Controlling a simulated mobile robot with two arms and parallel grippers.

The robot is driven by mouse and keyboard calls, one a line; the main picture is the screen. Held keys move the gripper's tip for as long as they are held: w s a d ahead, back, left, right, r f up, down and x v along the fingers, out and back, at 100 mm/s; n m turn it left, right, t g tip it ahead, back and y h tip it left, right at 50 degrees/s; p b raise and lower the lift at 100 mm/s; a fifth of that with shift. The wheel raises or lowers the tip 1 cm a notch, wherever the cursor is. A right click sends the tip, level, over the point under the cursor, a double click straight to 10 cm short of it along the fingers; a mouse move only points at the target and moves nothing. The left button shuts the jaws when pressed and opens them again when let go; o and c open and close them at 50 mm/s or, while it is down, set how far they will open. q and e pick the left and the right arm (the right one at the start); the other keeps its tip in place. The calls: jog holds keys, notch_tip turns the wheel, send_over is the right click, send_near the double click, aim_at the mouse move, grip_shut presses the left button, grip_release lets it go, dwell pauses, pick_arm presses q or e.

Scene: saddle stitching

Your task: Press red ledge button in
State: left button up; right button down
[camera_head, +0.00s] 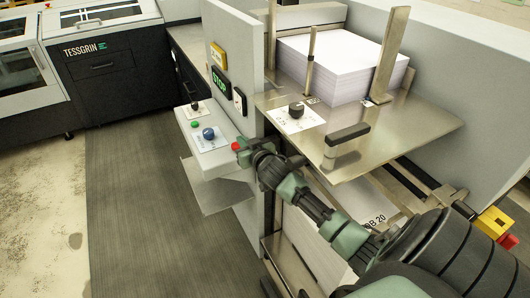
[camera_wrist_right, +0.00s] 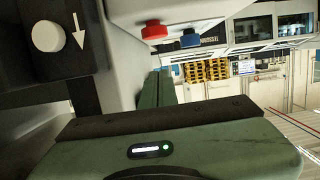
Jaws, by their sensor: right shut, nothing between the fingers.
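The red ledge button (camera_head: 236,146) stands at the near right end of the grey ledge (camera_head: 193,143) on the machine's side panel. It also shows in the right wrist view (camera_wrist_right: 154,31), next to a blue button. My right gripper (camera_head: 243,151) is shut and empty, with its fingers close beside the red button. In the right wrist view its green fingers (camera_wrist_right: 159,90) point toward the ledge, and the red button lies just beyond their tips. I cannot tell whether they touch. My left gripper is not in view.
On the ledge are a blue button (camera_head: 208,133), a green button (camera_head: 195,124) and a dark lever (camera_head: 194,105). A metal table (camera_head: 430,120) with a paper stack (camera_head: 335,62) lies right of my gripper.

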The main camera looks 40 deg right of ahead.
jog(key=b+v, duration=0.2)
jog(key=v, duration=1.4)
jog(key=shift+r+b, duration=0.2)
jog(key=shift+b, duration=0.15)
jog(key=shift+s, duration=0.1)
